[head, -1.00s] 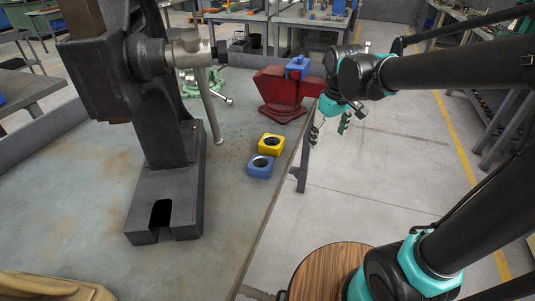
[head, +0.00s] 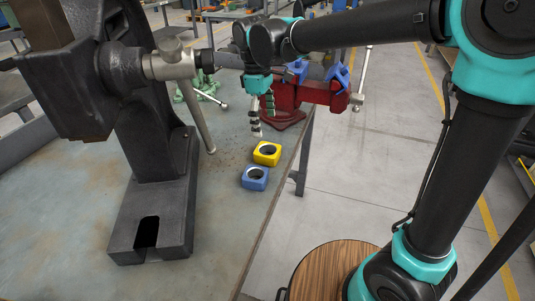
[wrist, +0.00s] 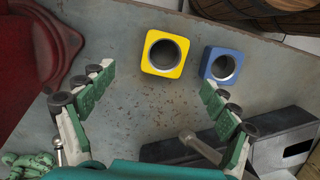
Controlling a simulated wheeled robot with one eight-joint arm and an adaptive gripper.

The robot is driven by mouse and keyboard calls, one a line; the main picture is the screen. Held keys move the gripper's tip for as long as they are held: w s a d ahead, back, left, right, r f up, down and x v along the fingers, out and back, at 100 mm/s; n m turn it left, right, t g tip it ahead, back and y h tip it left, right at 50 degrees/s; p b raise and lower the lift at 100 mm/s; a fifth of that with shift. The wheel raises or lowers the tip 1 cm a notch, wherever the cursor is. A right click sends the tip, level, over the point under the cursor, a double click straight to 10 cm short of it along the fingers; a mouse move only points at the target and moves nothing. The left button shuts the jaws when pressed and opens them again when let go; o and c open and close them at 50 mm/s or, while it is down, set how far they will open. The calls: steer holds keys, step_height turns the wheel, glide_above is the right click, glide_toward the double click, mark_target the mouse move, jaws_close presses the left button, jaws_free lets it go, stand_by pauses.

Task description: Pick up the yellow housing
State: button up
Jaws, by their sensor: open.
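The yellow housing (head: 267,153) is a squarish block with a round bore, lying on the grey bench near its right edge. It also shows in the wrist view (wrist: 166,72), at the top between and beyond my fingertips. A similar blue housing (head: 255,178) sits just in front of it, and to its right in the wrist view (wrist: 221,67). My gripper (head: 263,118) is open and empty, above the bench just behind the yellow housing.
The black arbor press (head: 155,200) stands left of the housings, its lever handle (head: 200,118) hanging toward them. A red vise (head: 300,98) is behind my gripper, and a green vise (head: 200,88) is farther left. Bare bench lies around the housings.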

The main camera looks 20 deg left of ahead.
glide_above(268, 149)
steer(key=s, duration=0.2)
step_height(268, 149, down, 5)
steer(key=shift+w+r, duration=0.1)
steer(key=shift+s+d+f, duration=0.1)
steer(key=shift+s+f, duration=0.05)
steer(key=shift+f, duration=0.75)
steer(key=shift+s+d+f, duration=0.1)
steer(key=shift+s+f, duration=0.05)
steer(key=shift+f, duration=0.75)
steer(key=shift+s+d+f, duration=0.1)
steer(key=shift+s+f, duration=0.05)
steer(key=shift+f, duration=0.75)
steer(key=shift+c, duration=0.6)
steer(key=c, duration=1.3)
steer(key=shift+r, duration=0.1)
steer(key=shift+c, duration=0.2)
